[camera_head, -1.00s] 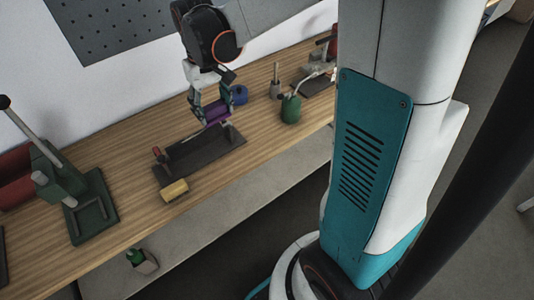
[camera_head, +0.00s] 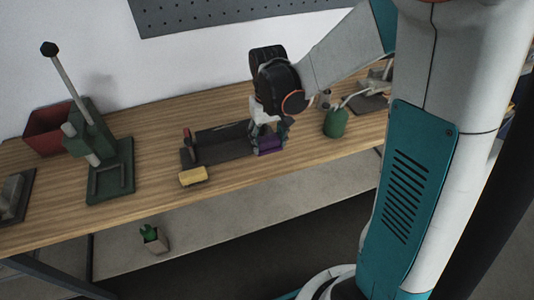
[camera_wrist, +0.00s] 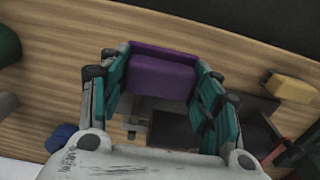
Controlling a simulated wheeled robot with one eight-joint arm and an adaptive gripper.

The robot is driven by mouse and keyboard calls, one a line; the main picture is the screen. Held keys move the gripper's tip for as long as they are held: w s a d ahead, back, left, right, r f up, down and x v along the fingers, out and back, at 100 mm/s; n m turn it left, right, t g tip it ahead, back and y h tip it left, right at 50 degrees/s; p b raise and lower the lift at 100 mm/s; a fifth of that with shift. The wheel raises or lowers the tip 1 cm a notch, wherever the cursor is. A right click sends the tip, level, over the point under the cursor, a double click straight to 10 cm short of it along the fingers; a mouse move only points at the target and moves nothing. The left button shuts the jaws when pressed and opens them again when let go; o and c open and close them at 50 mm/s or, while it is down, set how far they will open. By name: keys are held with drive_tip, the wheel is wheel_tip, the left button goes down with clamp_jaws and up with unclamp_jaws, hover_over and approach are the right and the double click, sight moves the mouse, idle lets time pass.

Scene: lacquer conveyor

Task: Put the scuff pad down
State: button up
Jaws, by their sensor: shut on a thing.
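The scuff pad appears to be the purple block (camera_head: 269,146), also large in the wrist view (camera_wrist: 162,76). My gripper (camera_head: 268,142) is shut on it, with teal fingers on both sides in the wrist view. The pad is low over the wooden bench, just beyond the right end of the dark tray (camera_head: 222,152) and towards the bench's front edge. I cannot tell whether its underside touches the bench.
A yellow block (camera_head: 193,176) lies in front of the tray's left end. A green can (camera_head: 335,124) stands to the right. A green lever press (camera_head: 108,165) and red bin (camera_head: 47,130) are at left. Bench (camera_head: 150,200) is clear between press and tray.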

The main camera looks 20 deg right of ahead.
sight(268, 161)
drive_tip(key=shift+f+b, duration=0.85)
drive_tip(key=shift+f, duration=2.1)
drive_tip(key=shift+f, duration=0.2)
drive_tip(key=o, duration=1.1)
drive_tip(key=shift+r, duration=0.1)
